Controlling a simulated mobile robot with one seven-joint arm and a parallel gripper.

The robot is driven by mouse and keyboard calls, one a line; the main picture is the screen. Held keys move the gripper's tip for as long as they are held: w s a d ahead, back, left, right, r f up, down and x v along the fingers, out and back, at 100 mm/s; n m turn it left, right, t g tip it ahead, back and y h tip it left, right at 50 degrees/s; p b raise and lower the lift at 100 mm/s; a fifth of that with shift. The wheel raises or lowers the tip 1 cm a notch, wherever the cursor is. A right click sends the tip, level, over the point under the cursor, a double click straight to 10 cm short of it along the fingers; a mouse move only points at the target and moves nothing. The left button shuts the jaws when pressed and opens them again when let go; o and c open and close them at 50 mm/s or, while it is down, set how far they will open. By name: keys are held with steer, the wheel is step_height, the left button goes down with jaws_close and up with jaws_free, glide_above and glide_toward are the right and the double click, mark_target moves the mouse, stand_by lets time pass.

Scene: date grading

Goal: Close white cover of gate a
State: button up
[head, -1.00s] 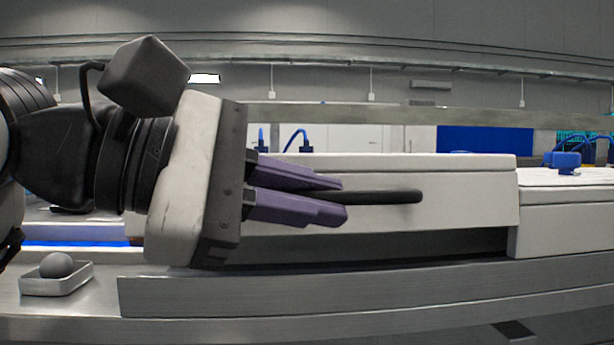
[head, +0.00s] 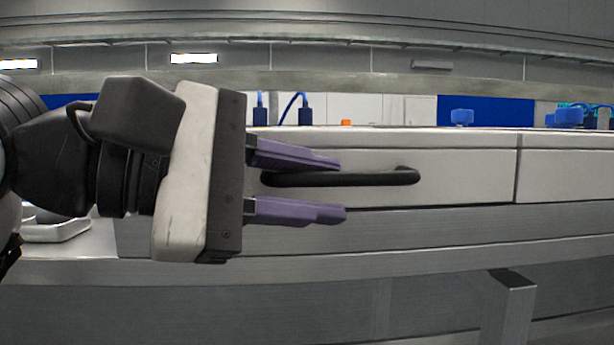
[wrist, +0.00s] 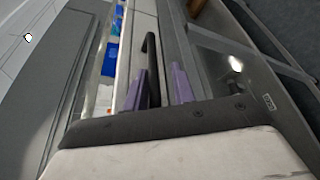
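The white cover (head: 470,170) is a long pale panel with a black bar handle (head: 390,178) on its front. Its top edge is about level with the neighbouring white panel, and no dark gap shows under it. My gripper (head: 340,189) is open, with one purple finger above the handle and one below it. Both fingers look apart from the bar. In the wrist view, the handle (wrist: 152,62) stands between the spread fingers of my gripper (wrist: 158,82). No gate label is readable.
The neighbouring white panel (head: 570,165) adjoins on the right. Blue knobs (head: 461,117), blue connectors (head: 306,115) and a small orange part (head: 346,123) show behind the top edge. A metal rail (head: 400,268) runs below. A pale tray (head: 58,230) is at the left.

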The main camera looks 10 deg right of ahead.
steer(key=shift+o, duration=0.5)
steer(key=shift+w, duration=0.15)
steer(key=shift+a+r, duration=0.1)
steer(key=shift+a, duration=0.15)
steer(key=v, duration=1.3)
steer(key=shift+s+a, duration=0.15)
steer(key=shift+s, duration=0.05)
steer(key=shift+s, duration=0.1)
